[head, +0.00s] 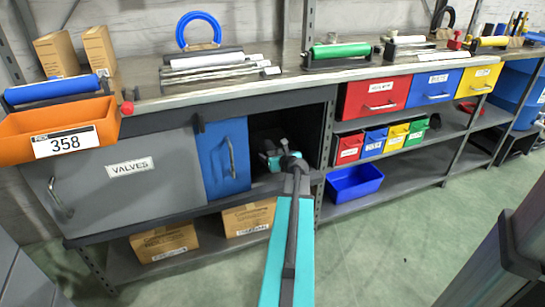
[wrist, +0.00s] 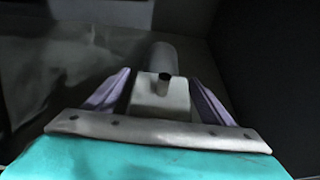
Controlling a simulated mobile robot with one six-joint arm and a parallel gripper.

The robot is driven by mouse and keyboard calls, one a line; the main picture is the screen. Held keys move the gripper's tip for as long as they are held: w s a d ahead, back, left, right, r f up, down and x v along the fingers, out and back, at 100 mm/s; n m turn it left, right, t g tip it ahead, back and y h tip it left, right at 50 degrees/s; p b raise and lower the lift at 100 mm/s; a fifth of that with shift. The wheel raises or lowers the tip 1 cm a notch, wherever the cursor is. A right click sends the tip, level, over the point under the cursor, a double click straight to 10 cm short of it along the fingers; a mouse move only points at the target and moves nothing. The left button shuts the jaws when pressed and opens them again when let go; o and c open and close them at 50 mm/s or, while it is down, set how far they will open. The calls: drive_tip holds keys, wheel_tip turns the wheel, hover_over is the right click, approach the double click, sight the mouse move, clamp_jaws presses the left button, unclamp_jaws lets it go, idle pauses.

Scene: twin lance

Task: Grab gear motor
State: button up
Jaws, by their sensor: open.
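A grey gear motor (wrist: 163,97), a boxy block with a dark round hole on top and a cylinder behind it, lies on the dark shelf floor in the wrist view. My gripper (wrist: 160,79) is open, with one purple finger on each side of the block. I cannot tell whether the fingers touch it.
The open bay (head: 312,132) has a blue sliding door (head: 214,165) at its left and a post at its right. The worktop (head: 270,83) runs above.

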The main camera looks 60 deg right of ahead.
drive_tip(key=shift+c, duration=0.6)
drive_tip(key=c, duration=1.8)
drive_tip(key=shift+r, duration=0.1)
clamp_jaws()
drive_tip(key=shift+r, duration=0.15)
drive_tip(key=shift+d+r+p, duration=0.1)
drive_tip(key=shift+r+p, duration=1.1)
drive_tip(key=shift+r, duration=0.4)
drive_tip(key=s+a+r+p, duration=0.1)
drive_tip(key=s+a+p, duration=0.4)
drive_tip(key=s+a, duration=0.2)
drive_tip(key=shift+s+a+r, duration=0.15)
drive_tip(key=shift+s+a, duration=0.15)
drive_tip(key=shift+s, duration=0.2)
drive_tip(key=shift+p, duration=0.5)
